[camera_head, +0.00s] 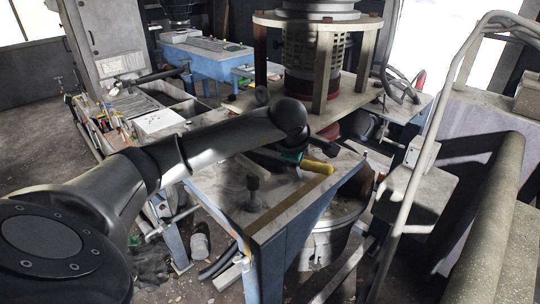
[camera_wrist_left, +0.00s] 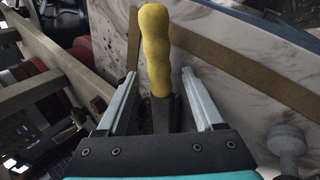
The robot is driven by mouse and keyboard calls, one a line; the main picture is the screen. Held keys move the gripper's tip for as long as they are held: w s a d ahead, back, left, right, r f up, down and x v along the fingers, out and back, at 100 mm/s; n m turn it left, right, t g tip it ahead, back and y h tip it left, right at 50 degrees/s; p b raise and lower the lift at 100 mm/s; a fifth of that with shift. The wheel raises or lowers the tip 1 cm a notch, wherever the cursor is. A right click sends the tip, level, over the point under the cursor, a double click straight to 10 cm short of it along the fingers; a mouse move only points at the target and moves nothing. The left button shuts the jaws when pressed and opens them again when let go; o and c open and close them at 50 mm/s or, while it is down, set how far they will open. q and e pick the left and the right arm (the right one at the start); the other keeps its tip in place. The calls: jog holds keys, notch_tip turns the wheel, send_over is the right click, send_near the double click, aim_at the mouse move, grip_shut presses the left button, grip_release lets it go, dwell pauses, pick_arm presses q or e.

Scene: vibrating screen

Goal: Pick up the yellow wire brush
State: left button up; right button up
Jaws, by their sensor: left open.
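The yellow wire brush (camera_head: 318,167) lies on the blue-legged table below the vibrating screen, and only its yellow handle shows clearly in the head view. In the left wrist view the handle (camera_wrist_left: 156,45) runs between the fingers and past their tips, and its dark lower part reaches back toward the palm. My left gripper (camera_head: 303,160) is at the brush. In the left wrist view the gripper (camera_wrist_left: 158,82) is open, with one finger on each side of the brush and gaps visible. The bristles cannot be made out. My right gripper is not in view.
The table (camera_head: 282,218) has a pale top with a brown strip along its edge. The vibrating screen's frame (camera_head: 325,70) stands close behind my gripper. A small knobbed post (camera_head: 253,190) rises from the table at left. A curved metal railing (camera_head: 408,185) stands at right.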

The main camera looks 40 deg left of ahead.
pick_arm(q)
grip_shut()
dwell(0.6)
